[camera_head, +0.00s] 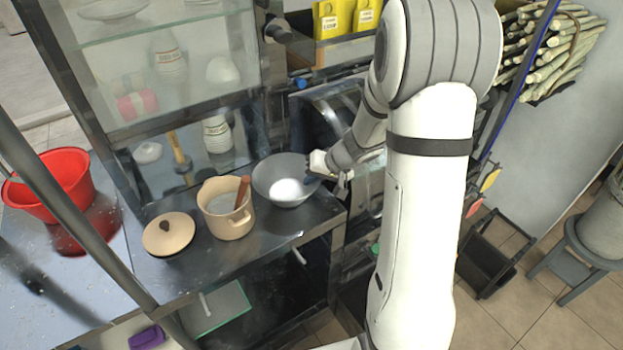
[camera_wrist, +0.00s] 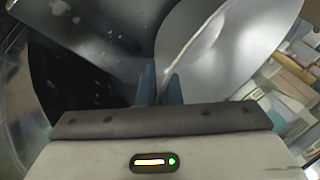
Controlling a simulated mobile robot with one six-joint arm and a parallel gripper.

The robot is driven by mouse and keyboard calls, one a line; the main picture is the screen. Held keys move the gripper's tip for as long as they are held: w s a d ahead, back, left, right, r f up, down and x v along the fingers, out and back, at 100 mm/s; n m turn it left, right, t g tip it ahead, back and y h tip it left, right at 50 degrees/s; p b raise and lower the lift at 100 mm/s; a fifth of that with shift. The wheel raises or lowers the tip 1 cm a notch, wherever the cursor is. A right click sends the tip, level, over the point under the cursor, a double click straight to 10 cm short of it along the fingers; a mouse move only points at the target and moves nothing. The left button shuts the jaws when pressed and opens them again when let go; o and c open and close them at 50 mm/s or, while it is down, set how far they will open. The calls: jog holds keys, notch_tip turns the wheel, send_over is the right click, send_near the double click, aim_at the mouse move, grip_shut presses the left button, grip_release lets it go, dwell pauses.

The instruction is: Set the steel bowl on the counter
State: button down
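The steel bowl (camera_head: 282,184) is upright at the right end of the dark metal counter (camera_head: 262,244), to the right of the cream pot. I cannot tell whether its base touches the counter. My gripper (camera_head: 313,178) is at the bowl's right rim. In the wrist view, the blue fingers (camera_wrist: 160,88) are close together with the bowl's wall (camera_wrist: 235,45) running down between them, so my gripper looks shut on the rim. The bowl's underside is hidden.
A cream pot (camera_head: 218,224) with a wooden handle in it stands just left of the bowl. Its lid (camera_head: 168,234) lies further left. A red basin (camera_head: 62,180) is at the far left. A glass-fronted cabinet (camera_head: 180,30) rises behind the counter. The press's metal body stands close right.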

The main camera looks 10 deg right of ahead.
jog(key=shift+s+r, duration=0.1)
jog(key=shift+f+b, duration=0.2)
jog(key=shift+b, duration=0.1)
jog(key=c, duration=1.6)
grip_release()
jog(key=shift+r, duration=0.1)
jog(key=shift+r+p, duration=0.15)
jog(key=shift+p, duration=0.15)
